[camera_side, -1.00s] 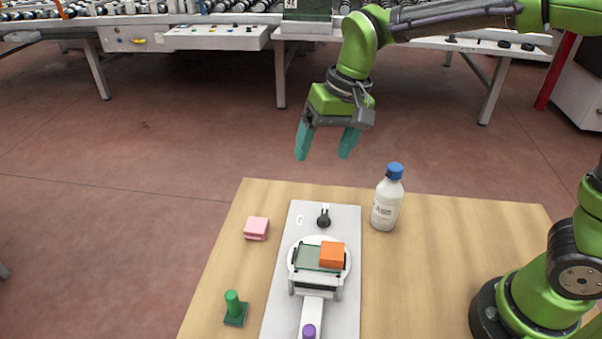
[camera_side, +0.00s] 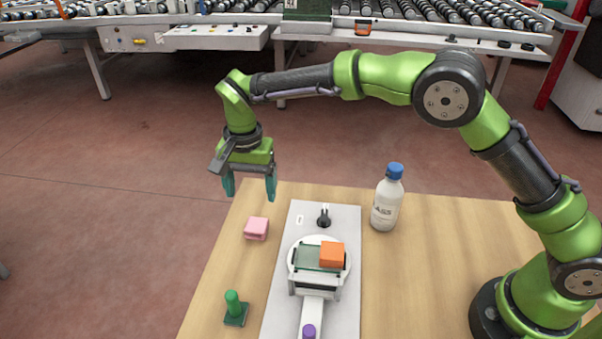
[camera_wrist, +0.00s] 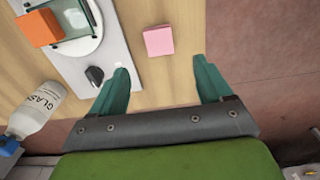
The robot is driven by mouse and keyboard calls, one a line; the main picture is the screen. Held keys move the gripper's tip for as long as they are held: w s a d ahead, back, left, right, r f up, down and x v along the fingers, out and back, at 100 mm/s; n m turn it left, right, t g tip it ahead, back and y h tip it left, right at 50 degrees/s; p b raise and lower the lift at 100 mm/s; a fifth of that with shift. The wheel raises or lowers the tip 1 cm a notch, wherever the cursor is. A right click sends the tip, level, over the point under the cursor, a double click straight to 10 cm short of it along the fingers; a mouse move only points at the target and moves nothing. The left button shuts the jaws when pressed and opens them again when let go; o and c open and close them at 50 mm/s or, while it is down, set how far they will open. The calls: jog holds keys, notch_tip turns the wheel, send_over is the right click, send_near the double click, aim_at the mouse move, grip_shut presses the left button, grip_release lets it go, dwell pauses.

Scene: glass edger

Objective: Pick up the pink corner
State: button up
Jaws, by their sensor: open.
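The pink corner (camera_side: 256,228) is a small pink block lying on the wooden table, left of the white machine plate. In the wrist view the pink corner (camera_wrist: 158,41) shows ahead of and between my fingertips, with nothing covering it. My gripper (camera_side: 250,194) is open and empty, with teal fingers pointing down. It hangs above the table's far left edge, higher than the pink corner and apart from it. Both fingers of my gripper (camera_wrist: 163,75) show in the wrist view with a wide gap between them.
The white plate (camera_side: 345,290) carries a round table, a glass piece, an orange block (camera_side: 332,255), a black knob (camera_side: 323,217) and a purple knob (camera_side: 309,331). A blue-capped bottle (camera_side: 387,200) stands to the right. A green handled piece (camera_side: 235,308) stands front left.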

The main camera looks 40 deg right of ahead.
send_over(257, 222)
jog(key=f, duration=0.4)
jog(key=shift+s+a+f, duration=0.15)
jog(key=shift+a+f, duration=0.15)
jog(key=shift+f, duration=0.1)
jog(key=shift+w+d+f, duration=0.1)
jog(key=shift+d+f, duration=0.05)
jog(key=shift+f, duration=1.2)
jog(key=shift+w+d+f, duration=0.1)
jog(key=shift+d+f, duration=0.05)
jog(key=shift+f, duration=1.2)
jog(key=c, duration=1.1)
jog(key=shift+r, duration=0.15)
